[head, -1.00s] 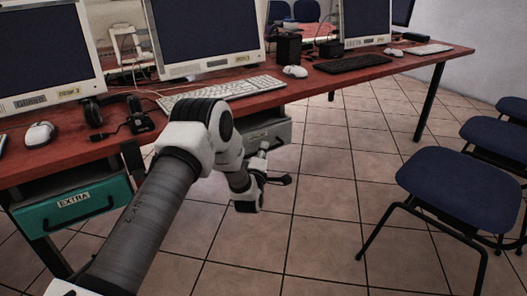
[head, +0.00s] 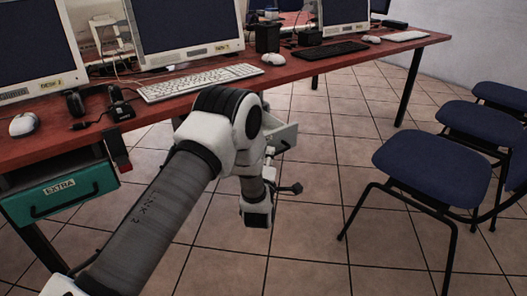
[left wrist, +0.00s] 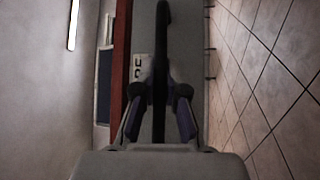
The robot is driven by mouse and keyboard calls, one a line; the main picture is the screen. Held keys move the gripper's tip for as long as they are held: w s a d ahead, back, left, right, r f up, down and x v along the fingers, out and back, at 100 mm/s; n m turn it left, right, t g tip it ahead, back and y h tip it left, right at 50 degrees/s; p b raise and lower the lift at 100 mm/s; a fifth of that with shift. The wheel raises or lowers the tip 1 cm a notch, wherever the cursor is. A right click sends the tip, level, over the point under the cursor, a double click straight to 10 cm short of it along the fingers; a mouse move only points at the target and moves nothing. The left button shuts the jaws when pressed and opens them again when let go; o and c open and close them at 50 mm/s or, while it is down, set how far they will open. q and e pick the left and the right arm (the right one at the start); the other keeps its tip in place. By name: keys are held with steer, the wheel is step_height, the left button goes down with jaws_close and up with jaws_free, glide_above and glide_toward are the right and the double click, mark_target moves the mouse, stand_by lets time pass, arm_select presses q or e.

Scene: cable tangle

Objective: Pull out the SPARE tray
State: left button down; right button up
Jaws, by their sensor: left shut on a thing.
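The grey tray (head: 284,138) shows beside my left forearm, below the desk's front edge in the head view, and stands out from under the desk. Much of it is hidden by my arm. In the left wrist view its grey front (left wrist: 185,45) carries a white label (left wrist: 138,68), of which only the last letters, seemingly "RE", show. My left gripper (left wrist: 162,98) is shut on the tray's black bar handle (left wrist: 162,50), which runs between its fingers. My right gripper is not in view.
A teal tray marked EXTRA (head: 60,192) hangs under the desk (head: 150,118) at the left. Keyboards, monitors and a mouse stand on the desk. Blue chairs (head: 432,165) stand at the right. The tiled floor (head: 320,225) between is clear.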

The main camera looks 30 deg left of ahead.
arm_select(q)
steer(key=c, duration=1.2)
jaws_free()
steer(key=v, duration=1.2)
